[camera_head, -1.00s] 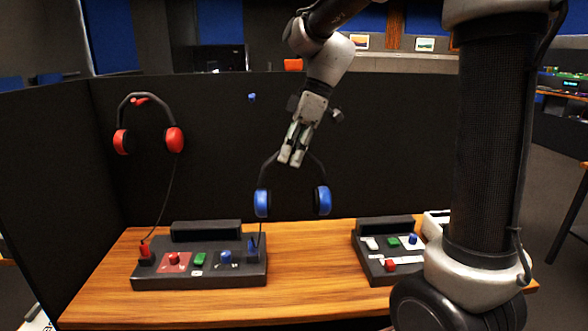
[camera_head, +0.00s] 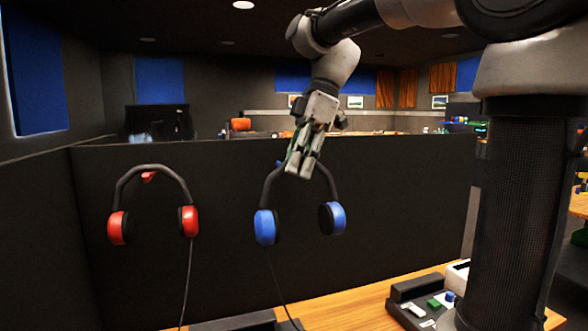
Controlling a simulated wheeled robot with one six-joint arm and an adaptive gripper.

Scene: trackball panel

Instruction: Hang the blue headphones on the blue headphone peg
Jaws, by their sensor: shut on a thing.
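The blue headphones (camera_head: 265,227) hang from my gripper (camera_head: 298,172), which is shut on the top of their dark headband. The two blue ear cups hang below, apart from each other, in front of the dark partition. A cable runs down from the left cup. I cannot tell whether the headband touches the peg.
Red headphones (camera_head: 117,228) hang on a red peg (camera_head: 148,176) at the left. The dark partition (camera_head: 400,220) stands behind. A wooden desk (camera_head: 345,305) with a control panel (camera_head: 417,290) lies below right. My arm column takes up the right side.

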